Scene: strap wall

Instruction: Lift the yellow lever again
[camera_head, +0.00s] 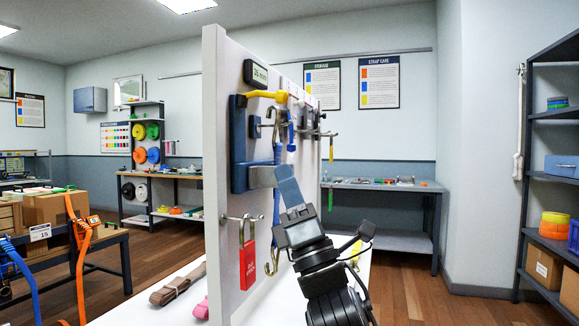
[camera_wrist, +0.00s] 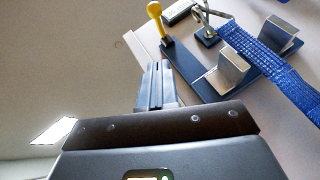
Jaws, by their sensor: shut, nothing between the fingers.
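The yellow lever (camera_head: 268,96) sticks out roughly level at the top of a dark blue plate (camera_head: 238,150) on the white panel. In the wrist view the yellow lever (camera_wrist: 155,18) has a round knob and stands at the plate's far end. My gripper (camera_head: 285,180) is in front of the plate's lower part, well below the lever in the head view. In the wrist view its fingers (camera_wrist: 156,75) are together, empty and apart from the lever. A blue strap (camera_wrist: 262,57) runs beside metal brackets (camera_wrist: 228,72) on the plate.
A small display (camera_head: 256,73) sits above the lever. Metal hooks stick out of the white panel (camera_head: 222,262); a red tag (camera_head: 248,266) hangs low on it. Brown and pink straps lie on the table at its foot.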

